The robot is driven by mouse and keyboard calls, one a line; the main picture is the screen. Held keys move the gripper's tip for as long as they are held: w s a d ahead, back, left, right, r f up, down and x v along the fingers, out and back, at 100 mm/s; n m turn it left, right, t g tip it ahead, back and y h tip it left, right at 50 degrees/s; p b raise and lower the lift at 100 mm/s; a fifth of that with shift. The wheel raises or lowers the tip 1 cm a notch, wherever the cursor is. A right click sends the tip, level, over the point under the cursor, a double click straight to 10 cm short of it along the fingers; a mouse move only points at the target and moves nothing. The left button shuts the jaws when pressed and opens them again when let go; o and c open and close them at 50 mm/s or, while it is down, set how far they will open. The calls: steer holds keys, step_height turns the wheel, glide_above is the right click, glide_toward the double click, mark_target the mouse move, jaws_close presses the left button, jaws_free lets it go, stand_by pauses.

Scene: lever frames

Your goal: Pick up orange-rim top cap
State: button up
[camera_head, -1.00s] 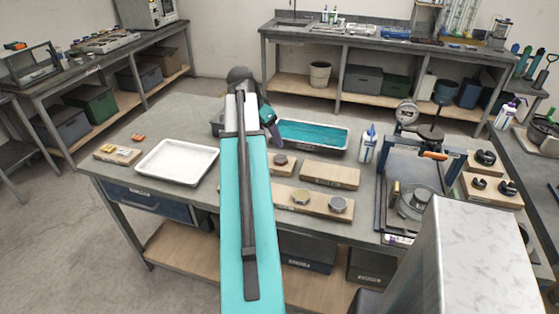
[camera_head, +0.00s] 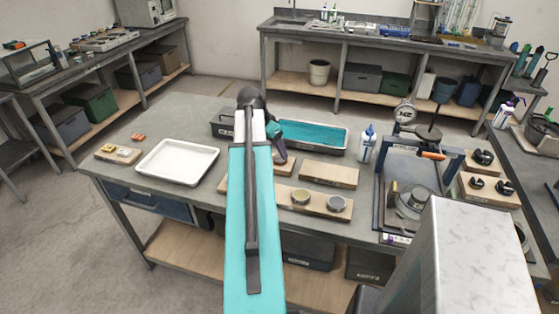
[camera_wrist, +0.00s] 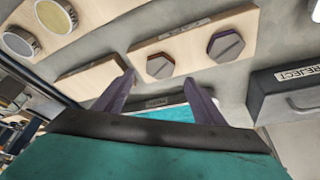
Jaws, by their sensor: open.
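The orange-rim top cap (camera_wrist: 160,66) is a dark hexagonal cap with a slot, lying on a light wooden board (camera_wrist: 197,38). A similar purple-rim cap (camera_wrist: 226,44) sits on the same board, to its right in the wrist view. My gripper (camera_wrist: 160,98) is open and empty, its two dark purple fingers apart on either side of the orange-rim cap's direction in the wrist view. It does not touch the cap there. In the head view, my gripper (camera_head: 280,150) hangs over the board, and the arm hides most of the board and caps.
A dark box marked REJECT (camera_wrist: 290,92) stands beside the board. A board with two round discs (camera_head: 318,203), an empty board (camera_head: 329,174), a teal-filled tray (camera_head: 312,134), a white tray (camera_head: 178,162), a bottle (camera_head: 366,145) and a press frame (camera_head: 408,172) share the bench.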

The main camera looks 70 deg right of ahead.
mark_target(279, 159)
steer(key=shift+f, duration=0.1)
steer(key=shift+p+x, duration=0.8)
steer(key=shift+x, duration=0.4)
steer(key=shift+p+x, duration=0.4)
steer(key=shift+x, duration=0.95)
steer(key=shift+d, duration=0.1)
steer(key=shift+s, duration=0.1)
steer(key=c, duration=1.4)
steer(key=shift+o, duration=0.2)
steer(key=shift+r, duration=0.2)
